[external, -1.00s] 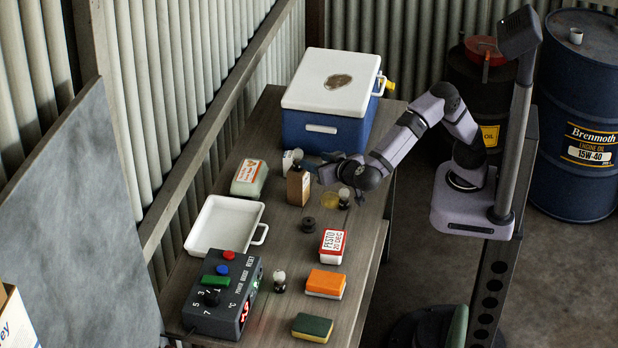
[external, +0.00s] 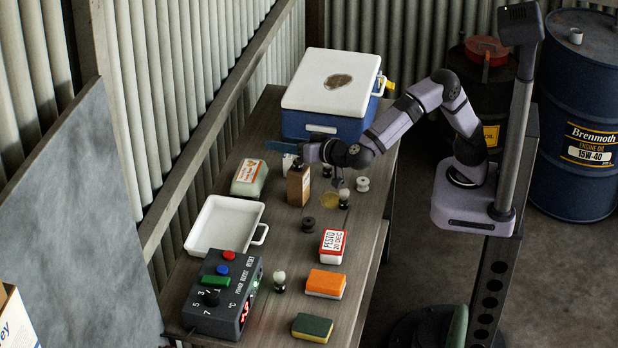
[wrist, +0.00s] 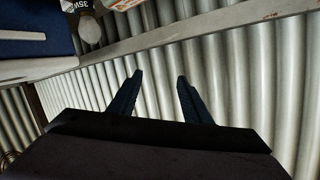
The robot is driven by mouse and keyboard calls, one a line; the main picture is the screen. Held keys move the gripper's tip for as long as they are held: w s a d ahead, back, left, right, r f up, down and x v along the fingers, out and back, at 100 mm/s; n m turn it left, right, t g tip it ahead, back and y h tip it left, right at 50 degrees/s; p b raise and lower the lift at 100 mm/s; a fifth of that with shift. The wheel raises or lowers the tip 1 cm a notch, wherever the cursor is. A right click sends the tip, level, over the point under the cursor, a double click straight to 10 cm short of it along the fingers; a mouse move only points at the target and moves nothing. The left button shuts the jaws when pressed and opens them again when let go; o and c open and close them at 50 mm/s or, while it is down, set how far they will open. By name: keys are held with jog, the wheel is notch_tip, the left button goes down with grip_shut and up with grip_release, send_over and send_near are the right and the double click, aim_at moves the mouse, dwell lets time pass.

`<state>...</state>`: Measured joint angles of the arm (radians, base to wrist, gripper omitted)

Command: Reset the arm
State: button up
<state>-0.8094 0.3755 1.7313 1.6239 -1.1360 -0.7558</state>
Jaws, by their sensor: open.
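My gripper (external: 284,147) is raised above the far part of the bench and points left toward the corrugated wall. In the wrist view its two dark fingers (wrist: 158,92) stand apart with nothing between them. It is over the area by the brown bottle (external: 298,186), in front of the blue cooler (external: 330,126) with a white lid, and I see no contact with either. My arm reaches across from its base at the right.
Oil drums (external: 580,110) stand at the back right. A corrugated wall (wrist: 235,80) runs behind the bench.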

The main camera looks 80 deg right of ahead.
jog(key=w+a+r+n+t+y+p, duration=0.2)
jog(key=w+a+r+n+y, duration=0.1)
jog(key=w+r+y, duration=0.35)
jog(key=s+d+f+n+g+p, duration=0.45)
jog(key=s+d+f+g, duration=0.65)
jog(key=s+d, duration=0.55)
jog(key=s+d+f+g+p, duration=0.2)
jog(key=s+d+f, duration=0.1)
jog(key=s, duration=0.6)
jog(key=s+d+f+n+g+p, duration=0.1)
jog(key=s+d+f, duration=0.3)
jog(key=s, duration=0.6)
jog(key=shift+s+d+f+g+h+p, duration=0.25)
jog(key=shift+f+g+h+p, duration=0.15)
jog(key=shift+g, duration=0.5)
